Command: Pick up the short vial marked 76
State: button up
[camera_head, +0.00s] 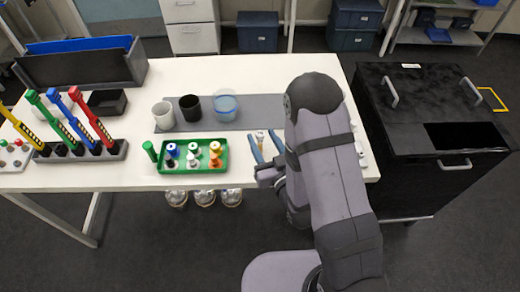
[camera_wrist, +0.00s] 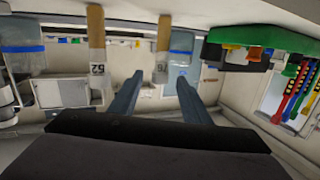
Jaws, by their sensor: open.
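Two slim vials with brown and white bands show in the wrist view, where the scene looks upside down. The one near the middle (camera_wrist: 163,45) has a small label that seems to read 76, inverted. The other vial (camera_wrist: 96,40), to its left, has a different number that I cannot read surely. My gripper (camera_wrist: 157,83) is open and empty, its two blue fingers pointing toward the vials. The middle vial lines up between the fingertips; I cannot tell how far beyond them it is. In the head view my gripper (camera_head: 263,140) is by a small pale vial top (camera_head: 260,136).
A green tray (camera_head: 150,183) of colored-capped bottles stands left of my gripper. A rack (camera_head: 105,151) of colored tools stands left. My arm covers the table's right part.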

jog(key=shift+s+f+n+t+y+b, duration=0.3)
jog(key=shift+s+n+t+b, duration=0.1)
jog(key=shift+n+b, duration=0.1)
jog(key=shift+x, duration=1.05)
jog(key=shift+w+r, duration=0.2)
jog(key=p+x, duration=0.2)
jog(key=x, duration=0.1)
jog(key=shift+w+r+p, duration=0.1)
jog(key=shift+w+p, duration=0.2)
jog(key=shift+w, duration=0.1)
jog(key=shift+w+a, duration=0.2)
jog(key=shift+w, duration=0.3)
grip_shut()
